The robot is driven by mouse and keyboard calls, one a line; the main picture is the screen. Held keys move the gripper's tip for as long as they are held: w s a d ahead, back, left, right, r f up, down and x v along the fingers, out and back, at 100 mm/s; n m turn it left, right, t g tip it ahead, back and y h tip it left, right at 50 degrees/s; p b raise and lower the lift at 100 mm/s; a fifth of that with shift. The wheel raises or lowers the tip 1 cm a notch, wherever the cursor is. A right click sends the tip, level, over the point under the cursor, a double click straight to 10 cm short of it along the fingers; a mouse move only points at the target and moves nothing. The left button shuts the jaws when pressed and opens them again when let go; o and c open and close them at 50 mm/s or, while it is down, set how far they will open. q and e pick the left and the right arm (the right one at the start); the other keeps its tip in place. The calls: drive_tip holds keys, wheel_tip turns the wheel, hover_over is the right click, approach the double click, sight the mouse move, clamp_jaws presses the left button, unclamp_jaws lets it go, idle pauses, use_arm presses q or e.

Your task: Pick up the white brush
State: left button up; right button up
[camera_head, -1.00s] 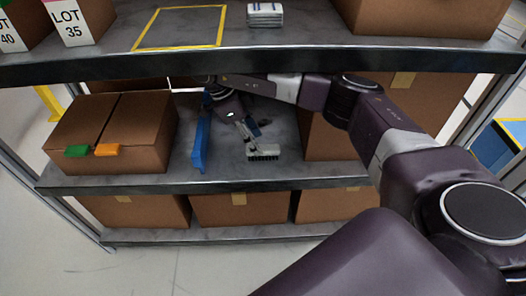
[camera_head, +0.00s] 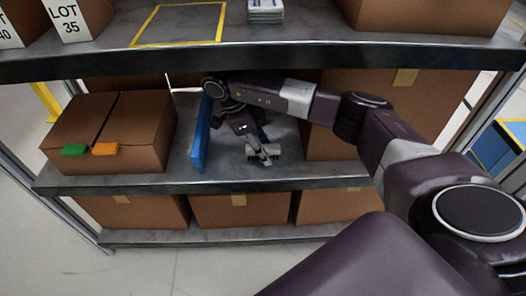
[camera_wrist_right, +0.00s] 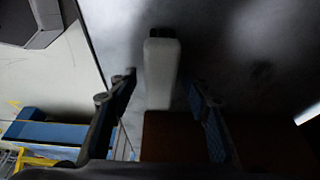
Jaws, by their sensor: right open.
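The white brush (camera_head: 262,158) lies on the middle shelf between the blue upright panel and a carton, partly covered by my right gripper (camera_head: 265,152). In the right wrist view, the brush (camera_wrist_right: 161,70) is a pale upright block with a dark end. There my right gripper (camera_wrist_right: 163,88) is open, with one finger on each side of the brush and gaps visible between. Whether the fingers are level with the brush is unclear. My left gripper is not in view.
A blue upright panel (camera_head: 201,135) stands close left of my right gripper. A brown carton (camera_head: 110,130) with green and orange tabs is farther left. Another carton (camera_head: 335,130) stands to the right. The upper shelf edge (camera_head: 250,60) passes above my right arm.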

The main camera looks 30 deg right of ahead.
drive_tip(key=shift+f, duration=0.25)
idle(0.4)
clamp_jaws()
